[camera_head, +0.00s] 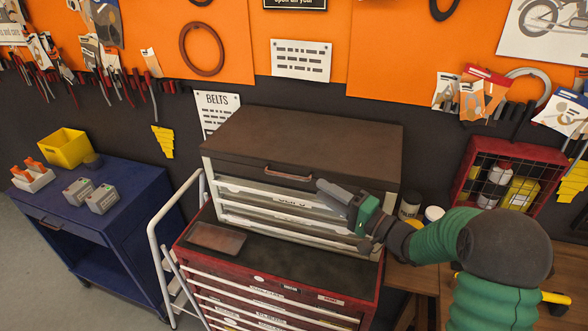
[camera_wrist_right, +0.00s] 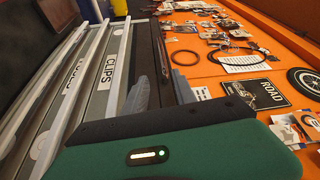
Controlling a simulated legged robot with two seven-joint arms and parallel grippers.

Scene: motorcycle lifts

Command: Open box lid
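The box is a light-grey tool chest (camera_head: 285,205) with several drawers, standing on a red cabinet. Its brown lid (camera_head: 305,138) is down, with a reddish handle (camera_head: 288,173) on its front edge. My right gripper (camera_head: 336,196) is in front of the chest's upper right, just right of the handle and below the lid edge. In the right wrist view its two grey fingers (camera_wrist_right: 160,90) are apart, with the dark lid edge (camera_wrist_right: 150,60) showing between them. I cannot tell whether they touch it. My left gripper is not in view.
The red cabinet (camera_head: 275,285) has a dark top with a small tray (camera_head: 216,239). A white rail (camera_head: 165,255) and a blue cart (camera_head: 100,215) stand left. A red rack (camera_head: 505,175) and jars (camera_head: 410,205) are right. The orange wall (camera_head: 370,50) rises behind.

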